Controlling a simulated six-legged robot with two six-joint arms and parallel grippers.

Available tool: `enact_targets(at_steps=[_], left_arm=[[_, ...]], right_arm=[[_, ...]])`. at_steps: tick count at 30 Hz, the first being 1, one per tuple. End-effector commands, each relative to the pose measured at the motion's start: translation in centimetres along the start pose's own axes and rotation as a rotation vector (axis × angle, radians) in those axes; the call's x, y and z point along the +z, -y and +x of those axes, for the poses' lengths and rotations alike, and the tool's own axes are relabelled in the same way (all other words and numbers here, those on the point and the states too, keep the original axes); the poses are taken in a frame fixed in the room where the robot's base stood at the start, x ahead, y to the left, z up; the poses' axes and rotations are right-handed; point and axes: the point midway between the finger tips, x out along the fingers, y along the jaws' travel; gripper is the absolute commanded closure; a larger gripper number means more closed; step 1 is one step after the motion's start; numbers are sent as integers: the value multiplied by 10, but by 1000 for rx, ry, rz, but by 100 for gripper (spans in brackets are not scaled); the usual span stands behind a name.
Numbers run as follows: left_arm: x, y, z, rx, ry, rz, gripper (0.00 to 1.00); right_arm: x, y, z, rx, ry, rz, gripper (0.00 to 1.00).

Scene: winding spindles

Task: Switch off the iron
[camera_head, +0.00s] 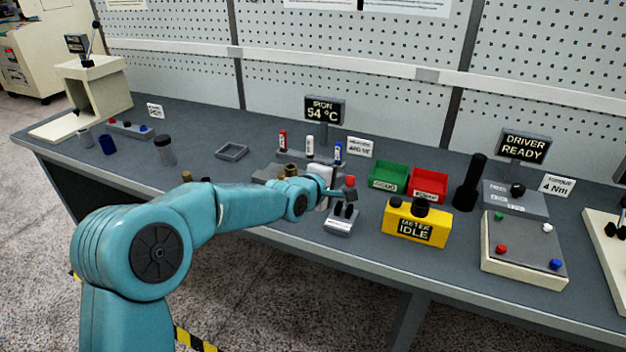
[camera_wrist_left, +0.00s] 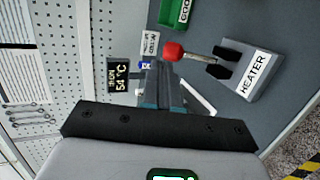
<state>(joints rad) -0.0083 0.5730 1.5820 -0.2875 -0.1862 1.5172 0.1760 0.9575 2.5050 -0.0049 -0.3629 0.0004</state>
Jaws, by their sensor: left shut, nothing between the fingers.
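The HEATER switch box (camera_head: 341,222) stands near the table's front edge, with its label also readable in the wrist view (camera_wrist_left: 254,74). Its lever ends in a red knob (camera_wrist_left: 173,51), which also shows in the head view (camera_head: 350,181). The lever leans out from between two black posts. My left gripper (camera_head: 338,194) is shut and empty beside the knob; its fingers (camera_wrist_left: 165,88) show just below the knob in the wrist view. I cannot tell whether they touch it. The iron display (camera_head: 324,109) reads 54 °C.
Green (camera_head: 388,177) and red (camera_head: 428,184) bins stand right of the switch. A yellow meter (camera_head: 416,222) reading IDLE is close on the right. A driver display (camera_head: 525,146) reads READY. A small grey tray (camera_head: 232,151) lies behind my left arm.

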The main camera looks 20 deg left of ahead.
Motion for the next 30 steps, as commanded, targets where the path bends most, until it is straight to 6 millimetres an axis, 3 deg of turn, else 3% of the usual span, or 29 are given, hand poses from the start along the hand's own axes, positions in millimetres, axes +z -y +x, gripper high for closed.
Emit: enact_targets(at_steps=[15,30], left_arm=[[0,-22,-82,3,-1,1,100],[-1,-23,-93,1,-2,1,100]], right_arm=[[0,-4,12,0,-1,0,57],[0,-4,12,0,0,0,57]])
